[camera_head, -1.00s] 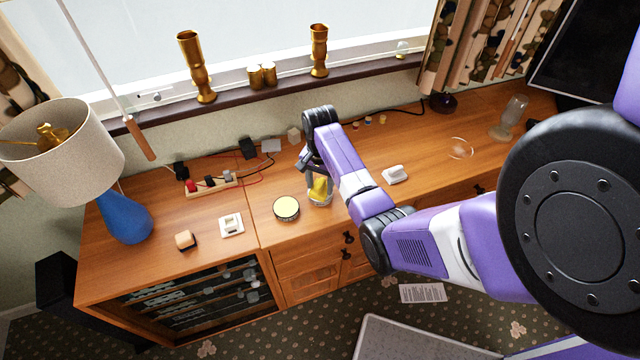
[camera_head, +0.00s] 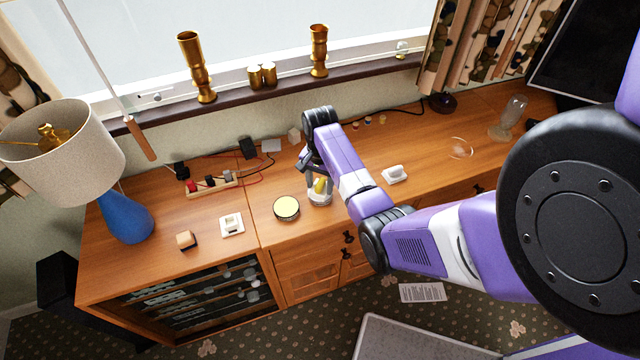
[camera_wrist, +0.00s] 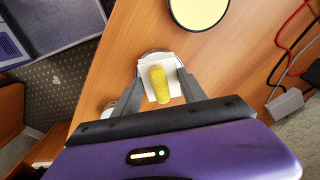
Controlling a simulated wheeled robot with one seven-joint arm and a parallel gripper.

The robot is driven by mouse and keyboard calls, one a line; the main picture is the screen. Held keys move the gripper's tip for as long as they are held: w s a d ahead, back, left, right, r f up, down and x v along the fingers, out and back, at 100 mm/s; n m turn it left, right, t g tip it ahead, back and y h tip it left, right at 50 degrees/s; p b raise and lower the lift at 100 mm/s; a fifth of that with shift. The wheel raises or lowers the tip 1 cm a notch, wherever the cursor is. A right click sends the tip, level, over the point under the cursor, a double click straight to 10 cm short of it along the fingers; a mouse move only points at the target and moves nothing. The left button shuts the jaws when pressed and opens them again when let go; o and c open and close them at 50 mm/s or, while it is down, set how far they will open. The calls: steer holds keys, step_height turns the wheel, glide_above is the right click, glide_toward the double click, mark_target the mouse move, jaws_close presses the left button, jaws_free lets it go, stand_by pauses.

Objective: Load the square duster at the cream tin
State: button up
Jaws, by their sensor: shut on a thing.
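The square duster, a white square pad with a yellow upright handle (camera_wrist: 159,84), is between the fingers of my gripper (camera_wrist: 158,76). My gripper is shut on it. In the head view the yellow handle (camera_head: 320,185) shows between the fingers, partly hidden by my arm. A round silvery rim (camera_wrist: 152,54) shows around or under the pad; I cannot tell whether they touch. The cream tin (camera_head: 286,208), round and shallow with a pale yellow top, sits just left of my gripper on the cabinet. The wrist view shows it at the top (camera_wrist: 198,8).
A white square dish (camera_head: 231,225) and a small wooden block (camera_head: 185,240) are to the left. A power strip (camera_head: 212,187) with red and black cables lies behind. A white dish (camera_head: 395,174) sits right of my arm. A blue lamp (camera_head: 125,218) stands far left.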

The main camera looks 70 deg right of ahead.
mark_target(320, 183)
steer(key=shift+f, duration=0.1)
step_height(320, 183, up, 3)
steer(key=p, duration=0.3)
steer(key=shift+r, duration=2.05)
